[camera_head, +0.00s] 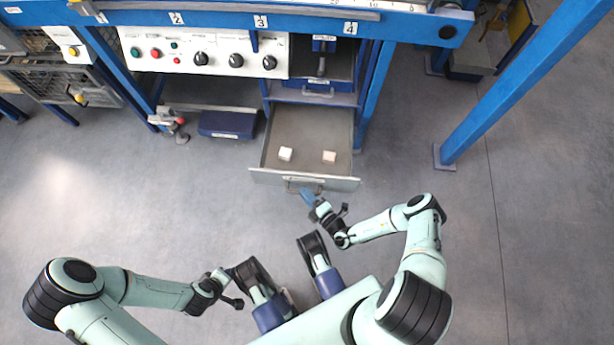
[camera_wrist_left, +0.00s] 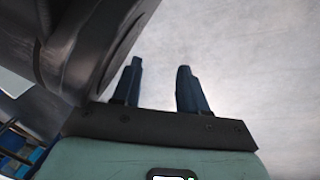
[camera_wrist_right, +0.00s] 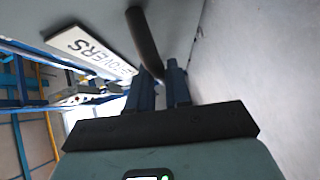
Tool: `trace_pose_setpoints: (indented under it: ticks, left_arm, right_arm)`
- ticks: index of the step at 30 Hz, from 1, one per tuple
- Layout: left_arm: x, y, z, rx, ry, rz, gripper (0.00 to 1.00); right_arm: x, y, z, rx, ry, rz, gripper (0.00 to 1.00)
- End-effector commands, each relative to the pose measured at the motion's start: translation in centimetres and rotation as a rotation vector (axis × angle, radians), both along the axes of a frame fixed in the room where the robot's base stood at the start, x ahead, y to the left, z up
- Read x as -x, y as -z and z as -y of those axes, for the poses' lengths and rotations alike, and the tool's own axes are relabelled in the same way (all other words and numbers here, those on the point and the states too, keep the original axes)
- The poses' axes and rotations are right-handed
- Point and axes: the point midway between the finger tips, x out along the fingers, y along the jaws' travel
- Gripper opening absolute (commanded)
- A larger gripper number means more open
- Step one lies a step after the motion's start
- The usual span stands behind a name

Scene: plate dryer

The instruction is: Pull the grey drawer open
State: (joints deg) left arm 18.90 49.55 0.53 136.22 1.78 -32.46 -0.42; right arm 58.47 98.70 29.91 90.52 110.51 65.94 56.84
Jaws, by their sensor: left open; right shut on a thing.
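My right gripper (camera_head: 306,194) is at the front of the drawer, shut on the handle. In the right wrist view the handle bar (camera_wrist_right: 145,42) runs down to between the fingers (camera_wrist_right: 160,88), beside a label plate (camera_wrist_right: 88,52) reading "LEFTOVERS". My left gripper (camera_wrist_left: 157,85) is open and empty, away from the drawer; it hangs low at the left in the head view (camera_head: 238,288).
A blue bench frame with a white control panel (camera_head: 205,55) stands behind the drawer. A blue box (camera_head: 227,124) lies at its left. A blue post (camera_head: 500,95) stands at the right. The grey floor around the drawer is mostly clear.

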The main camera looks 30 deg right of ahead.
Motion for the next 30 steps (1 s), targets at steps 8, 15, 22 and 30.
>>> trace_pose_setpoints:
  ticks: [8,15,22,30]
  left_arm:
    - [0.0,0.0,0.0,0.0,0.0,-0.001,0.43]
    - [0.0,0.0,0.0,0.0,0.0,0.0,0.43]
    - [-1.2,-1.4,0.2,-0.001,0.002,0.04,0.43]
    - [-1.7,-3.1,0.8,0.006,0.012,0.066,0.43]
  right_arm:
    - [-0.1,0.0,0.1,0.0,0.002,0.002,0.4]
    - [0.1,0.0,0.1,0.0,0.001,0.0,0.4]
    - [2.8,-0.5,0.7,-0.001,0.004,-0.002,0.4]
    - [8.7,-1.4,1.9,0.0,0.004,-0.001,0.4]
